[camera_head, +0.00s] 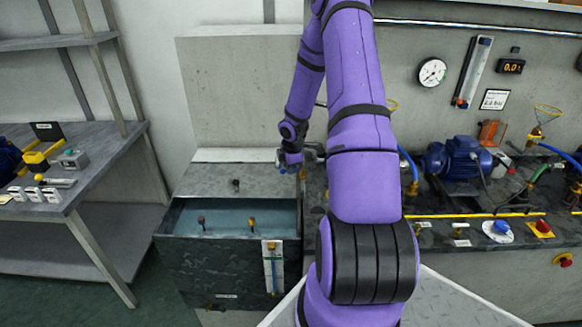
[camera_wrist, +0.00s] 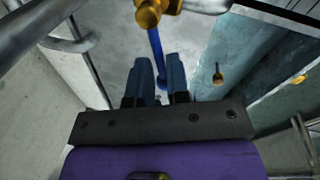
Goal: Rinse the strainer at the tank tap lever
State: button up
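My gripper (camera_wrist: 159,62) has two blue-grey fingers with a gap between them and looks open. A blue lever (camera_wrist: 154,45) hangs from a brass tap (camera_wrist: 150,12) and runs down into the line of that gap. I cannot tell whether the fingers touch it. In the head view my gripper (camera_head: 284,162) is small, above the back right of the open tank (camera_head: 178,218), and its fingers are unclear. I cannot make out the strainer for certain; a yellow-rimmed wire cone (camera_head: 547,112) stands at the far right.
Grey metal pipes (camera_wrist: 35,30) pass close at the wrist view's upper left. Water (camera_head: 230,212) with small knobs fills the tank. A blue motor (camera_head: 460,157), hoses and gauges occupy the right bench. A shelf bench (camera_head: 100,165) stands left, with open floor (camera_head: 160,295) between.

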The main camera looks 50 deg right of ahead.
jog(key=shift+o, duration=1.3)
jog(key=shift+w+a, duration=0.2)
jog(key=shift+a, duration=0.15)
jog(key=shift+d, duration=0.1)
jog(key=shift+s, duration=0.1)
jog(key=shift+r, duration=0.1)
notch_tip(320, 180, up, 10)
jog(key=s+a, duration=0.1)
jog(key=shift+s+r, duration=0.2)
jog(key=shift+s, duration=0.15)
